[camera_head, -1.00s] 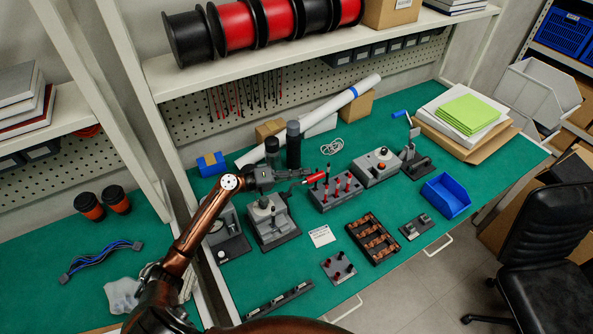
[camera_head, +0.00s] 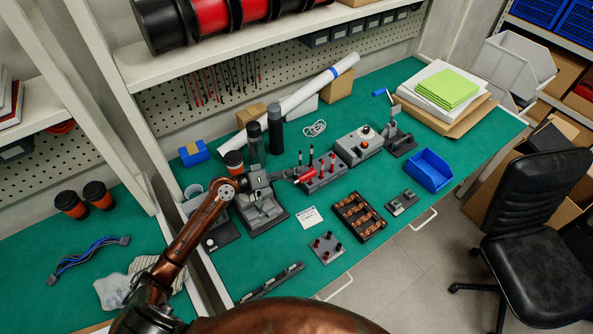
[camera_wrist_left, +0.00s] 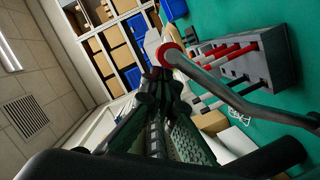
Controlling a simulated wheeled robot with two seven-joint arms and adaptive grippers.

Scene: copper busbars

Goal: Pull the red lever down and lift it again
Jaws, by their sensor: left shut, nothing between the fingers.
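The red lever (camera_head: 306,176) is a red handle on a grey rod, sticking out to the right from the grey clamp-like fixture (camera_head: 262,214) on the green bench. My left gripper (camera_head: 284,177) is shut and empty, right beside the handle above the fixture. In the left wrist view, the shut fingers (camera_wrist_left: 162,78) point at the lever's red end (camera_wrist_left: 168,54), and its grey rod (camera_wrist_left: 245,104) runs to the lower right. I cannot tell whether the fingers touch the handle. My right gripper is not in view.
A grey block with red and black pegs (camera_head: 322,176) stands close to the right of the lever. Dark bottles (camera_head: 275,130) stand behind. A busbar tray (camera_head: 360,216), a blue bin (camera_head: 430,170) and a grey box (camera_head: 358,145) lie farther right.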

